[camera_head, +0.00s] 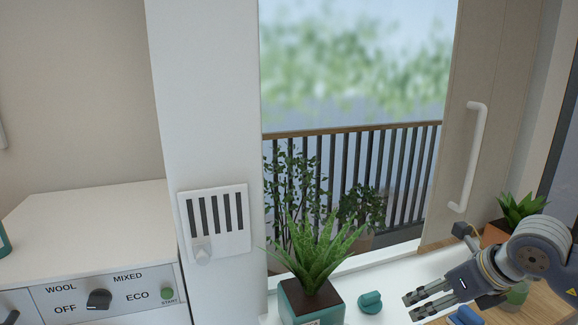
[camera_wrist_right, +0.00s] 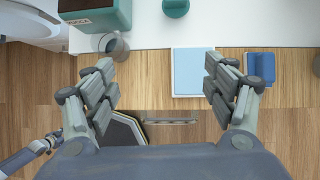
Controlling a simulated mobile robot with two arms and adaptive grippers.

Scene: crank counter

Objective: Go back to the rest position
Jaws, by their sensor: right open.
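My right gripper (camera_head: 412,307) comes in at the lower right of the head view, over the front of the white counter. In the right wrist view, the right gripper (camera_wrist_right: 160,78) is open, its fingers wide apart with nothing between them. A grey jointed piece, which looks like part of my left arm (camera_wrist_right: 40,146), shows at the lower left of the wrist view.
A plant in a teal pot (camera_head: 312,304) and a teal knob (camera_head: 370,302) stand on the counter. A slotted panel (camera_head: 215,222) is on the white pillar. A washing machine (camera_head: 90,240) is at left. A light-blue pad (camera_wrist_right: 192,72) and blue block (camera_wrist_right: 260,68) lie on wood.

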